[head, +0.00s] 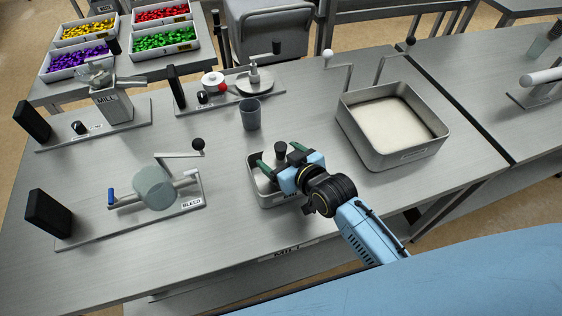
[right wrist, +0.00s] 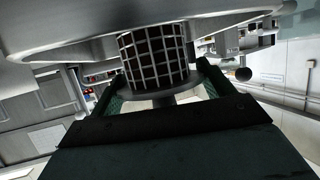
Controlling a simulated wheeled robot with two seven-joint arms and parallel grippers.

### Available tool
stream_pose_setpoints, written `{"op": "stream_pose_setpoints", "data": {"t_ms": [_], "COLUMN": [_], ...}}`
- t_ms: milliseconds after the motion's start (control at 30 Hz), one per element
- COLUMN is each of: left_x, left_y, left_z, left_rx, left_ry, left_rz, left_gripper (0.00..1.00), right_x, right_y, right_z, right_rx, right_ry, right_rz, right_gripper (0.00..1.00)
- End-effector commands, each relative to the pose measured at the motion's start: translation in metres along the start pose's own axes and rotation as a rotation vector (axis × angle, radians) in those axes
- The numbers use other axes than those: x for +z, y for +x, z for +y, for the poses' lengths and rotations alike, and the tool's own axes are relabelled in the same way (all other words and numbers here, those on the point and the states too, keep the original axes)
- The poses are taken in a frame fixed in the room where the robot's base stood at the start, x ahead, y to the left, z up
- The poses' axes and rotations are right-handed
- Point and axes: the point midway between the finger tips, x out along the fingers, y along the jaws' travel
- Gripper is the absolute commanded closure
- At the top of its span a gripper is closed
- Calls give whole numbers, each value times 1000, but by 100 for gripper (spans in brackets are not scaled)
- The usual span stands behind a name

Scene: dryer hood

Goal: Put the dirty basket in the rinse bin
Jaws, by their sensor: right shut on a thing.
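My right gripper (head: 279,157) is low over a small grey metal bin (head: 254,189) at the middle of the table. Its green fingers are closed around a dark upright part with a black knob (head: 280,147). In the right wrist view, a basket (right wrist: 153,55) of pale mesh with a dark inside shows just beyond the green fingers (right wrist: 160,95), which flank its stem. The basket's body is mostly hidden by the gripper in the head view. A larger metal bin (head: 424,150) with a whitish filling stands to the right; its label is too small to read. My left gripper is out of view.
A grey cup (head: 250,114) stands behind the small bin. A crank device on a board (head: 184,208) is at the left, a mill (head: 112,104) behind it, and a board with a round plate (head: 254,84) at the back. Two knobbed rods stand behind the larger bin.

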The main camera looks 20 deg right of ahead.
Motion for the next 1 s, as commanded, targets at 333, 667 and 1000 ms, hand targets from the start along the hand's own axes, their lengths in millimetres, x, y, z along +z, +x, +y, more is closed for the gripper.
{"op": "stream_pose_setpoints", "data": {"t_ms": [333, 667, 1000], "left_x": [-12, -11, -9], "left_y": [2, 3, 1], "left_z": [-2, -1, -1], "left_rx": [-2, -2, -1], "left_ry": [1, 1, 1], "left_rz": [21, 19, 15], "left_gripper": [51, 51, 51], "right_x": [19, 22, 18], "right_y": [8, 9, 7], "right_z": [0, 0, 0], "right_rx": [0, 0, 0], "right_ry": [1, 1, 1], "right_rz": [2, -1, 1], "right_gripper": [59, 5, 0]}}
